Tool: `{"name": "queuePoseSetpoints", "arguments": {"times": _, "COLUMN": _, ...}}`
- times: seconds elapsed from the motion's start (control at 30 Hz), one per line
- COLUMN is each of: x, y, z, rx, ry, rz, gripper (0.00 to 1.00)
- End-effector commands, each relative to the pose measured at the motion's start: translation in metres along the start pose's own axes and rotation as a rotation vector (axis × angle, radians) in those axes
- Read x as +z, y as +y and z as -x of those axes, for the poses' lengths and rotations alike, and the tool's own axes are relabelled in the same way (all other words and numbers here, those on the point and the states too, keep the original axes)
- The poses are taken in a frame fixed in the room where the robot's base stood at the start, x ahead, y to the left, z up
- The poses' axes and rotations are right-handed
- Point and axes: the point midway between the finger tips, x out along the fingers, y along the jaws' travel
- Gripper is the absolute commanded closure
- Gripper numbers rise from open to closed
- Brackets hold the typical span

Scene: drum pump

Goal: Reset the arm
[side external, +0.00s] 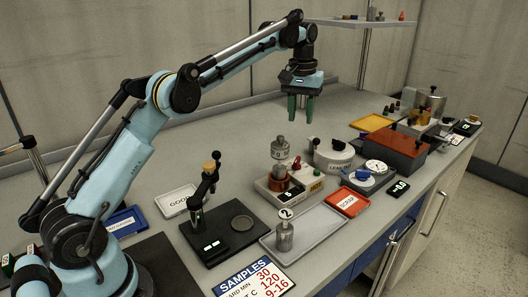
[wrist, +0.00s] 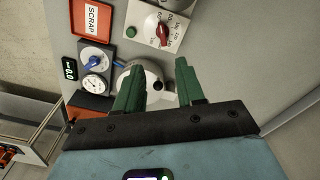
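My gripper (side external: 303,105) hangs from the raised arm above the back part of the bench, pointing down. In the wrist view its two green fingers (wrist: 163,92) are apart with nothing between them, so it is open and empty. Below it in the wrist view is a round white device (wrist: 136,77), partly hidden by a finger. It also shows in the side view (side external: 334,158), standing on the bench clear of the gripper.
A heater block (side external: 290,190) with a metal cylinder, a grey tray (side external: 325,228) with a weight marked 2, a red SCRAP tray (side external: 347,201) and a black stand (side external: 215,225) occupy the bench. A shelf (side external: 350,22) is behind. The back left bench is clear.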

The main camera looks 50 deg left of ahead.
Motion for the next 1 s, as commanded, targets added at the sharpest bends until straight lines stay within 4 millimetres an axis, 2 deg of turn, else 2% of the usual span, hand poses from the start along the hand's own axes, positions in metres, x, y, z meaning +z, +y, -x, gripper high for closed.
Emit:
{"name": "queuePoseSetpoints", "arguments": {"times": 0.2, "x": 0.028, "y": 0.004, "z": 0.029, "rx": 0.032, "ry": 0.089, "rz": -0.084, "gripper": 0.62}}
{"name": "queuePoseSetpoints", "arguments": {"times": 0.5, "x": 0.086, "y": -0.002, "z": 0.047, "rx": 0.075, "ry": 0.22, "rz": -0.202, "gripper": 0.62}}
{"name": "queuePoseSetpoints", "arguments": {"times": 0.77, "x": 0.147, "y": -0.015, "z": 0.037, "rx": 0.106, "ry": 0.335, "rz": -0.303, "gripper": 0.62}}
{"name": "queuePoseSetpoints", "arguments": {"times": 1.0, "x": 0.204, "y": -0.032, "z": 0.007, "rx": 0.131, "ry": 0.443, "rz": -0.393, "gripper": 0.62}}
